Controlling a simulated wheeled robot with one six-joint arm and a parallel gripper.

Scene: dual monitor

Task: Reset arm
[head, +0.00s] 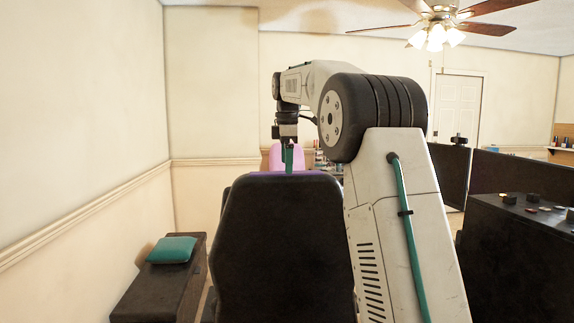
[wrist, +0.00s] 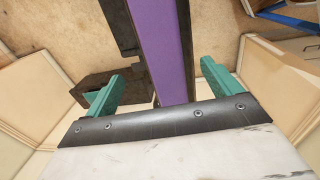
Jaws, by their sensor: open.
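My arm rises at the right of centre in the head view and reaches forward, with my gripper (head: 288,165) pointing down just above or beyond the top of a black chair back (head: 285,240). In the wrist view my gripper (wrist: 161,76) has its two green fingers wide apart. A purple strip (wrist: 162,45) shows between and beyond them, with black edging. I see no object held. Whether the fingers touch the purple strip cannot be told. The chair back hides what lies below the gripper in the head view.
A dark cabinet (head: 150,292) with a teal cushion (head: 172,249) stands against the left wall. A pink object (head: 297,158) is behind the gripper. A black desk (head: 520,250) with small items and dark panels (head: 498,176) are at the right. A ceiling fan (head: 437,22) hangs above.

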